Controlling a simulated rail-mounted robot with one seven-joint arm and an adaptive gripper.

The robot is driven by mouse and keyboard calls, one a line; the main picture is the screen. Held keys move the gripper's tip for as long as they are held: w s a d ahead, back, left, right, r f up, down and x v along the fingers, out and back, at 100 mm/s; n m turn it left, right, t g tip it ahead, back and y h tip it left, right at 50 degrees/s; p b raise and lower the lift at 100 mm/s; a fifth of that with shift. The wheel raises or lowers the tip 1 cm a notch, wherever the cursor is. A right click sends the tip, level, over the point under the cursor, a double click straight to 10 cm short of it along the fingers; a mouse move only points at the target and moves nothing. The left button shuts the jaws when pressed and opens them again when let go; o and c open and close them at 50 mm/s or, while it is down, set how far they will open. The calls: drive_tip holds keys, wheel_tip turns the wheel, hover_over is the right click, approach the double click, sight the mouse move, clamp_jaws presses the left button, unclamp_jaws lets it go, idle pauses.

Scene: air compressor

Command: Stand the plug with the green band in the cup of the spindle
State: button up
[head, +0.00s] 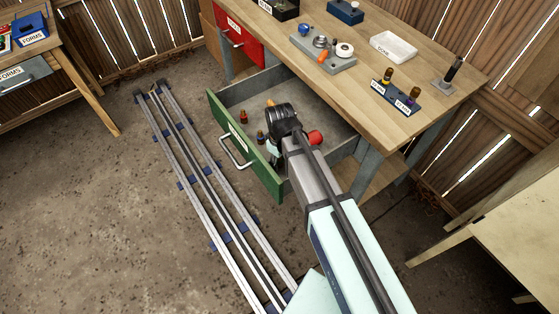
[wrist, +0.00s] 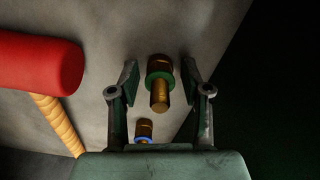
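The plug with the green band (wrist: 160,82) is brass-coloured and shows in the wrist view over the drawer's grey floor. My gripper (wrist: 161,76) is open, with one finger on each side of this plug and visible gaps between. In the head view my arm reaches into the open green drawer (head: 238,140) and hides the green-banded plug and most of the gripper. A grey fixture (head: 340,64) with round metal parts and an orange handle stands on the workbench. I cannot tell for certain which part is the spindle's cup.
A blue-banded plug (wrist: 144,130) is near the gripper's base in the wrist view. A red-ended tool (wrist: 45,62) lies left of the fingers. Two small plugs (head: 243,117) (head: 260,137) are in the drawer. The bench holds a white tray (head: 393,47) and blue rack (head: 397,97).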

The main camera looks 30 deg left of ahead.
clamp_jaws()
drive_tip(key=shift+r, duration=0.2)
